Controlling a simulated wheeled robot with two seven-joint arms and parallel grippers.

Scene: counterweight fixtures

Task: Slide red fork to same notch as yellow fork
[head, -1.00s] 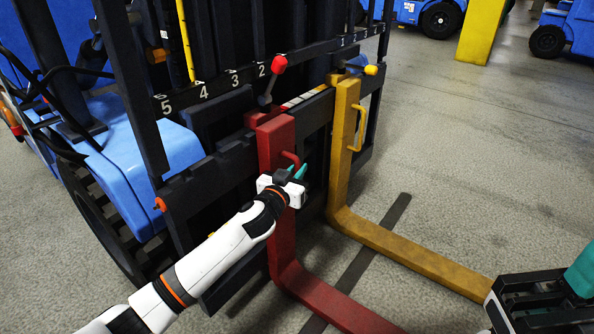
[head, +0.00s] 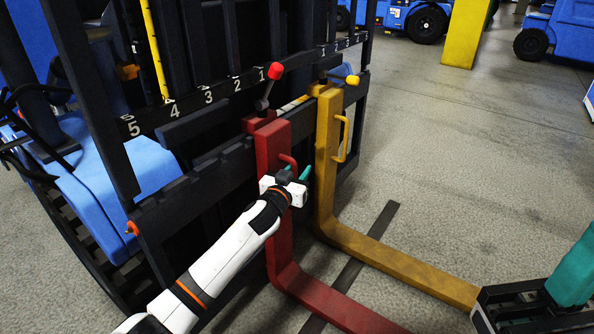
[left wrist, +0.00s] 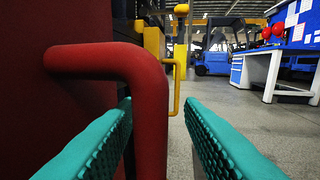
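The red fork (head: 272,150) hangs on the truck's black carriage, its red-knobbed lever (head: 275,71) standing up near the left scale's 1. The yellow fork (head: 328,150) hangs to its right, its yellow-knobbed lever (head: 352,80) lying over sideways below the small right-hand digits. My left gripper (head: 296,173) is at the red fork's handle. In the left wrist view the red handle (left wrist: 150,110) stands between its teal fingers (left wrist: 158,125), near the left one, with a gap at the right one. My right gripper (head: 560,285) is partly in view at lower right; its opening is unclear.
A numbered black scale bar (head: 190,101) runs above the carriage. Several blue trucks and a yellow post (head: 467,33) stand behind. The floor right of the yellow fork is clear. The left wrist view shows a white and blue bench (left wrist: 262,70).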

